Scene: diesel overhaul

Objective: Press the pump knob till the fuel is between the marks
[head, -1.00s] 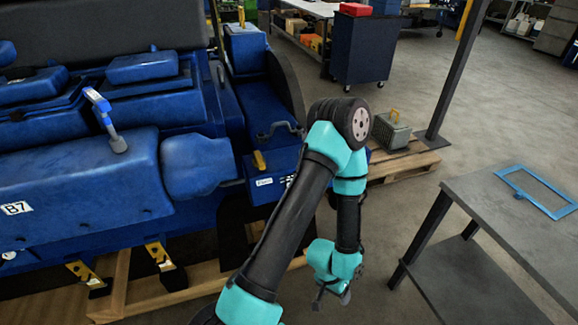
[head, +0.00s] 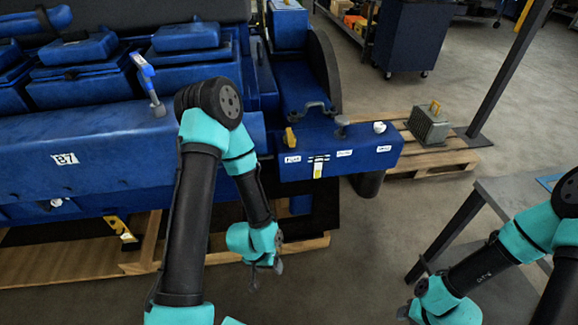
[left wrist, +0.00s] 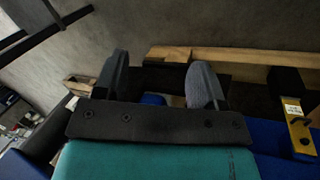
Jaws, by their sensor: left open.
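The blue fuel box (head: 350,157) at the engine's right end bears small white labels. On it are a grey round knob (head: 341,124), a white knob (head: 380,127) and a yellow lever (head: 290,138). I cannot tell which is the pump knob. A white and yellow gauge strip (head: 318,168) is on its front; fuel level and marks are too small to read. My left gripper (head: 264,277) hangs in front of and below the box, apart from it. In the left wrist view its fingers (left wrist: 165,88) are spread and empty. My right gripper (head: 408,311) is low at right, its fingers unclear.
The blue engine (head: 100,155) fills the left, with a blue-handled tool (head: 149,84) upright on it. A grey table (head: 510,200) stands at right. A grey crate (head: 429,125) sits on a pallet (head: 450,158) behind. Open floor lies between engine and table.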

